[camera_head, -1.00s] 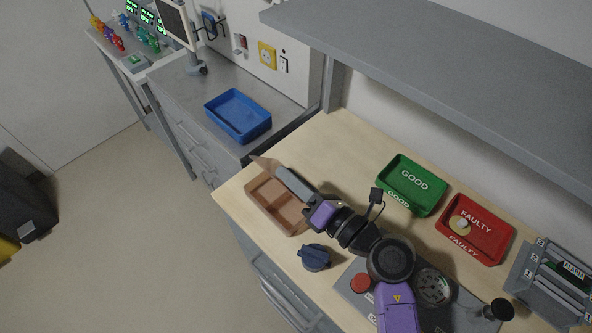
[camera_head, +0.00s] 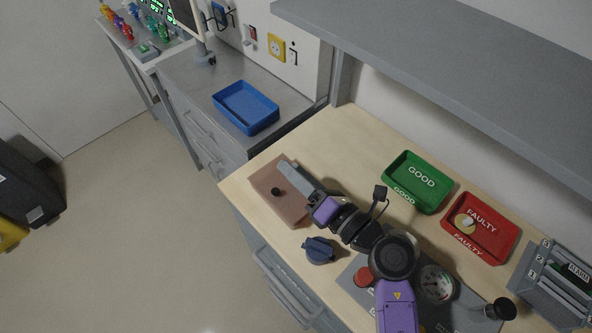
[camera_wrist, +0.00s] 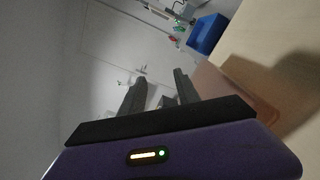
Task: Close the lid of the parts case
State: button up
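The parts case (camera_head: 265,187) is a brown box near the left edge of the wooden bench in the head view. Its lid lies flat over the top, with a small black knob on it, and the compartments are hidden. My gripper (camera_head: 285,170) is at the lid's right side, its grey fingers reaching over the far part of it. Whether the fingers touch the lid is unclear. In the wrist view my gripper (camera_wrist: 158,78) shows two fingers apart with nothing between them. Part of the case (camera_wrist: 238,92) shows right of the fingers there.
A dark blue knob-like part (camera_head: 319,250) sits in front of the case. A green GOOD tray (camera_head: 417,207) and a red FAULTY tray (camera_head: 500,250) holding a round part stand to the right. A blue tray (camera_head: 246,126) is on the grey cabinet behind. A shelf overhangs the bench.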

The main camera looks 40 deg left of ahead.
jog(key=d+b, duration=0.1)
jog(key=d, duration=0.6)
jog(key=shift+s+d, duration=0.35)
jog(key=shift+s, duration=0.05)
